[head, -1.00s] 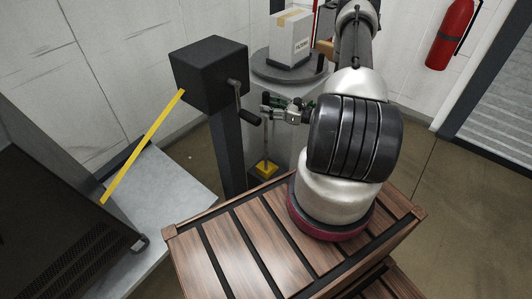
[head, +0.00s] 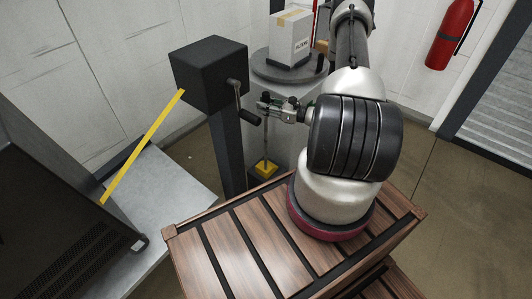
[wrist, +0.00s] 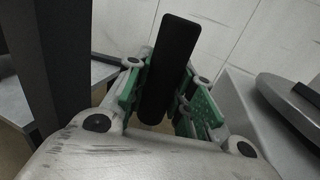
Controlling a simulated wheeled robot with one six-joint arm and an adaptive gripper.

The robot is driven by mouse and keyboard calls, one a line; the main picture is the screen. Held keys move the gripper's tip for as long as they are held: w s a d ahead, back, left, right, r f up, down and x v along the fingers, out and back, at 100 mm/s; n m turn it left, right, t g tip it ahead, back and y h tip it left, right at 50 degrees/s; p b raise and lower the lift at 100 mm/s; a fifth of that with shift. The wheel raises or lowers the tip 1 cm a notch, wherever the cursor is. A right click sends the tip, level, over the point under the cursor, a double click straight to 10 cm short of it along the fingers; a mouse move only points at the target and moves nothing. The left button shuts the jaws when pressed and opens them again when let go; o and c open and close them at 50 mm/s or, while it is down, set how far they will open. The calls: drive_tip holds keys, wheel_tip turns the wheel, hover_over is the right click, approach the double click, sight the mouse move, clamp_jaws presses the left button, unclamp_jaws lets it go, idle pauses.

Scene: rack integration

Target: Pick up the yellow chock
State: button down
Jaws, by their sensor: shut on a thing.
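The yellow chock (head: 265,170) sits low at the foot of the grey pedestal in the head view, with a thin upright rod above it. My gripper (head: 262,107) is well above the chock, beside the crank of the black box. In the wrist view, the green-padded fingers (wrist: 160,95) are shut on the black crank handle (wrist: 172,60), which stands between them. The handle (head: 250,118) also shows in the head view. The chock is not visible in the wrist view.
The black box (head: 208,72) stands on a dark post (head: 228,150). A white carton (head: 290,38) rests on the round turntable (head: 262,72). A yellow bar (head: 145,145) slants at the left near a dark cabinet (head: 60,215). A slatted wooden platform (head: 255,245) fills the foreground.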

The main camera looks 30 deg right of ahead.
sight(265, 93)
drive_tip(key=shift+r, duration=0.1)
drive_tip(key=shift+r, duration=2.45)
drive_tip(key=s+d, duration=0.3)
drive_tip(key=s, duration=0.7)
drive_tip(key=s+d, duration=0.4)
drive_tip(key=s, duration=0.6)
drive_tip(key=shift+s+d, duration=0.25)
drive_tip(key=shift+s, duration=0.1)
drive_tip(key=shift+s+d, duration=0.1)
